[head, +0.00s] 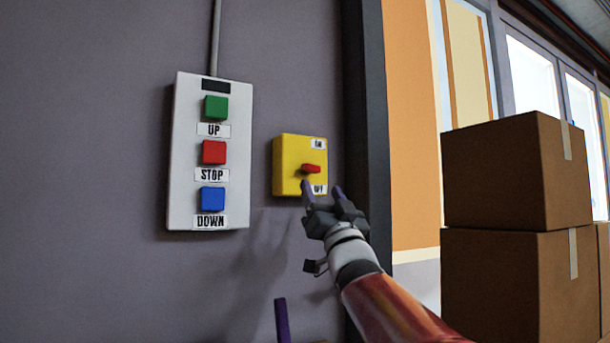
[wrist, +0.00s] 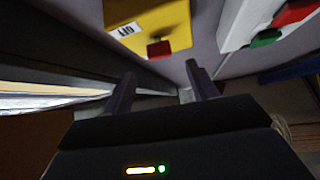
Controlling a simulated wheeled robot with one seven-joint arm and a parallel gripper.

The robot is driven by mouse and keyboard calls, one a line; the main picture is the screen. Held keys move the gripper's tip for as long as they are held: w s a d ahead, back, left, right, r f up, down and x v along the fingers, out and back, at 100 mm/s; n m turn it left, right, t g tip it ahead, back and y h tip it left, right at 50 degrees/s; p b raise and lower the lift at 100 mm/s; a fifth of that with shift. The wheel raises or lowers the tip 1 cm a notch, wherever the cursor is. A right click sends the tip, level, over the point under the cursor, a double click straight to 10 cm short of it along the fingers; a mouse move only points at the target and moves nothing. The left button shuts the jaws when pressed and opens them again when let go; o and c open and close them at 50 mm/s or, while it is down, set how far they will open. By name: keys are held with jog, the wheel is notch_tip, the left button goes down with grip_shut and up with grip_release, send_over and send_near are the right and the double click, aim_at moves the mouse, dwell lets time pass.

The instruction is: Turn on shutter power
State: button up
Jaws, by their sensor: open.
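The yellow switch box (head: 286,165) is on the grey wall. It has an upper label reading ON, a lower label reading OFF, and a small red switch handle (head: 311,169) between them. I cannot tell for sure which way the handle is set. In the wrist view the yellow box (wrist: 185,18) and red handle (wrist: 159,49) show just beyond the fingers. My gripper (head: 322,190) is open and empty in front of the box's lower right, with its left fingertip just below the handle in the picture. I see no clear contact. The gripper also shows in the wrist view (wrist: 160,76).
A white control panel (head: 182,150) left of the box carries green UP (head: 215,107), red STOP (head: 213,152) and blue DOWN (head: 212,198) buttons. A dark door frame (head: 365,110) stands close on the right. Stacked cardboard boxes (head: 510,290) stand farther right. A purple post (head: 282,320) shows below.

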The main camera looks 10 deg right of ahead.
aim_at(313, 171)
jog(key=p+x, duration=0.3)
jog(key=x, duration=0.4)
jog(key=shift+r, duration=0.2)
jog(key=c, duration=1)
